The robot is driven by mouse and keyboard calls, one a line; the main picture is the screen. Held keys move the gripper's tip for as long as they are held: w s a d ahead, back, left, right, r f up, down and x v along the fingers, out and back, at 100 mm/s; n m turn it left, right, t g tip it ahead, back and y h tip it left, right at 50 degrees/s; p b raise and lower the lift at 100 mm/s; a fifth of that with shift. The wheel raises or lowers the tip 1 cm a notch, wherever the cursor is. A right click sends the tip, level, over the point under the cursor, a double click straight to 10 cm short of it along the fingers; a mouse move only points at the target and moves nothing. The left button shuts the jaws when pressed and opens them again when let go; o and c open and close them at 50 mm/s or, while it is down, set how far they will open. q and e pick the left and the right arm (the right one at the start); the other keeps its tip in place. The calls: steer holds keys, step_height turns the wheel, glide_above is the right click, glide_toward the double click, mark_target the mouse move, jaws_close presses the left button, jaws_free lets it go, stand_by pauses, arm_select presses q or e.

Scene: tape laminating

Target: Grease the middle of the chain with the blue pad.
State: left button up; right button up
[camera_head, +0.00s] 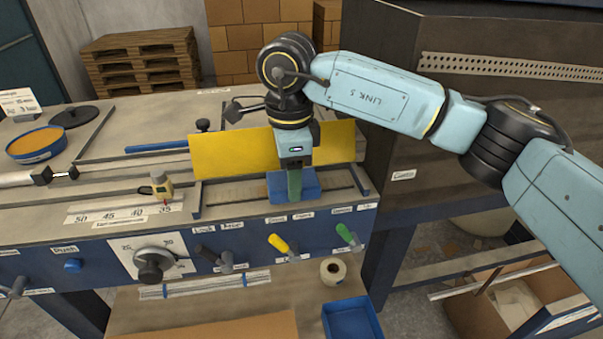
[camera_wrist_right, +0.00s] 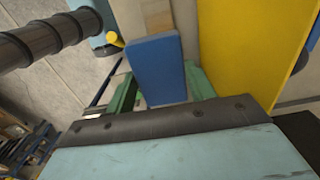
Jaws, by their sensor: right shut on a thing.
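My right gripper (camera_head: 295,187) points down in front of the yellow plate and is shut on the blue pad (camera_head: 279,188). In the right wrist view the blue pad (camera_wrist_right: 156,66) sits between the green fingers of the gripper (camera_wrist_right: 161,90). In the head view the pad is low over the channel at the front of the bench. A dark narrow strip (camera_head: 237,193), perhaps the chain, runs along this channel; the pad hides part of it. I cannot tell whether the pad touches it. My left gripper is not in view.
The yellow plate (camera_head: 228,150) stands upright just behind the pad. A round tin of orange stuff (camera_head: 36,141) and a dark lid (camera_head: 72,115) are at the far left. Knobs and levers, including a yellow lever (camera_head: 278,243), line the blue front. A dark cabinet (camera_head: 400,150) stands right.

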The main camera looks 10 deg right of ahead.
mark_target(269, 184)
steer(key=shift+s+a+f, duration=0.1)
steer(key=shift+s+a, duration=0.05)
steer(key=shift+a, duration=0.55)
steer(key=shift+a+r, duration=0.2)
steer(key=shift+a, duration=2.65)
steer(key=shift+d+f+b, duration=0.15)
steer(key=shift+d+b, duration=0.7)
steer(key=shift+d, duration=0.8)
steer(key=shift+d+b, duration=0.45)
steer(key=shift+d, duration=1.55)
steer(key=shift+s+d+b, duration=0.1)
steer(key=shift+d+b, duration=0.4)
steer(key=shift+d, duration=0.95)
steer(key=shift+s+a, duration=0.1)
steer(key=shift+a, duration=0.6)
steer(key=shift+w+a+f, duration=0.1)
steer(key=shift+w+a, duration=0.05)
steer(key=shift+a, duration=0.35)
steer(key=shift+w+a+f, duration=0.1)
steer(key=shift+a, duration=0.35)
steer(key=shift+o, duration=0.2)
steer(key=shift+s+a, duration=0.1)
steer(key=shift+a, duration=0.15)
steer(key=shift+s+a, duration=0.1)
steer(key=shift+a, duration=1.5)
steer(key=shift+c, duration=0.2)
